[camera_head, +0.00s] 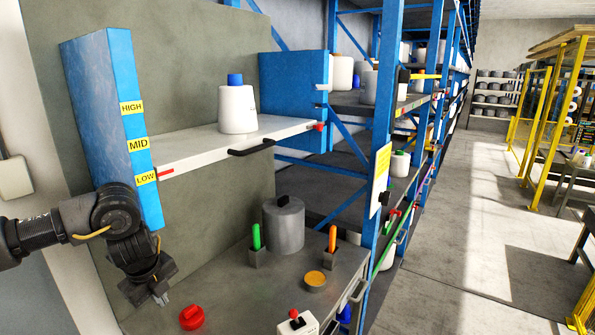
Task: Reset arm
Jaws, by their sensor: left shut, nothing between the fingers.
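My left gripper (162,298) hangs at the lower left of the head view, pointing down with its fingers together and empty. It is in front of the blue post (104,90) labelled HIGH, MID and LOW, above and left of a red object (192,317) on the grey bench. My right gripper does not show. A white bobbin (237,109) with a blue top stands upright on the white shelf (190,149), away from my gripper.
The grey bench (230,290) holds a grey canister (284,227), a green-handled tool (256,236), an orange-handled tool (332,238) and a small orange-topped dish (315,280). Blue racks (383,120) with bobbins stand right. The floor (450,270) beyond is open, with yellow frames (553,120) farther right.

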